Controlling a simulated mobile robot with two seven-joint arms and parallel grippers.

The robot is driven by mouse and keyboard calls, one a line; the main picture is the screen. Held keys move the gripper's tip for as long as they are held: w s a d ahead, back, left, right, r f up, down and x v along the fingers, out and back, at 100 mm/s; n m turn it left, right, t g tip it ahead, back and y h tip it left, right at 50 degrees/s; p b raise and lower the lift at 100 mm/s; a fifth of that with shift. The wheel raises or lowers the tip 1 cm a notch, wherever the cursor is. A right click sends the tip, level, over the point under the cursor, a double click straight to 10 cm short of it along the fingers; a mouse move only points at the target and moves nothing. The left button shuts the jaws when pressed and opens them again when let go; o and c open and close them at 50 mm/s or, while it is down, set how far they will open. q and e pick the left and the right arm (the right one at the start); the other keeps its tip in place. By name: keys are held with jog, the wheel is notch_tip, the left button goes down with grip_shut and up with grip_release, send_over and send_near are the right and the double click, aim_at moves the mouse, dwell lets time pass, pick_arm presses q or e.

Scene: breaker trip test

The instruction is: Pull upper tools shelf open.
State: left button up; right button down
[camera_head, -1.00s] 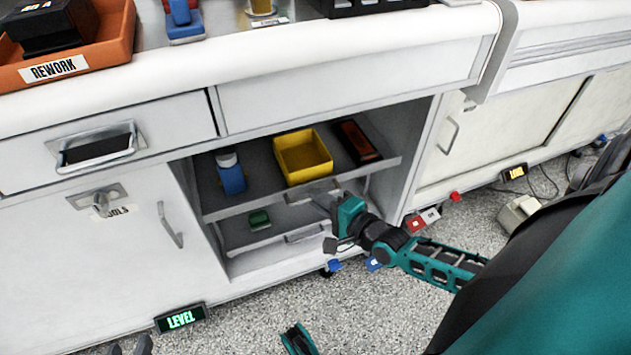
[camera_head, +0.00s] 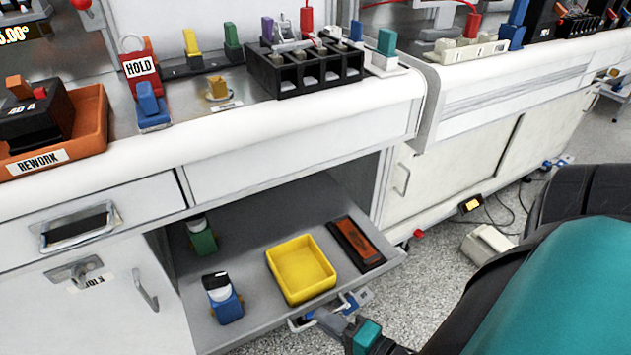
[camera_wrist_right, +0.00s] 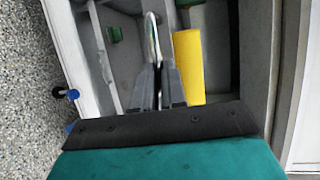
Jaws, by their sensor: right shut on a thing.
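The upper tools shelf (camera_head: 258,225) is a grey pull-out tray, sliding out of the open cabinet bay under the bench. It stands well forward of the cabinet front. Its metal handle (camera_head: 298,323) is on the front edge. My right gripper (camera_head: 328,318) is shut on this handle at the bottom of the head view. In the right wrist view the gripper (camera_wrist_right: 158,88) has its fingers closed around the pale handle bar (camera_wrist_right: 152,38). A yellow bin (camera_head: 302,270), a blue item (camera_head: 222,298), a green item (camera_head: 202,238) and a dark case (camera_head: 357,243) are on the shelf. My left gripper is not in view.
The worktop above carries an orange REWORK tray (camera_head: 92,140) and a black slotted rack (camera_head: 318,78). Speckled floor lies to the right.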

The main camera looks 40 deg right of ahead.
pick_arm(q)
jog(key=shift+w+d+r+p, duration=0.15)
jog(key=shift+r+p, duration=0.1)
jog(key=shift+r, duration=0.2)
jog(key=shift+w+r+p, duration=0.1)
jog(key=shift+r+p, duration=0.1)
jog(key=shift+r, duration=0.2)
pick_arm(e)
jog(key=s+a, duration=0.2)
jog(key=s, duration=0.6)
jog(key=shift+s, duration=0.2)
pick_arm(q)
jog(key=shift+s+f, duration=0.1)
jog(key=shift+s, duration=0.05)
pick_arm(e)
jog(key=c, duration=1.2)
grip_release()
pick_arm(q)
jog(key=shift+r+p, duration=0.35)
jog(key=shift+p, duration=0.05)
pick_arm(e)
jog(key=v, duration=1.3)
jog(key=shift+w+r, duration=0.1)
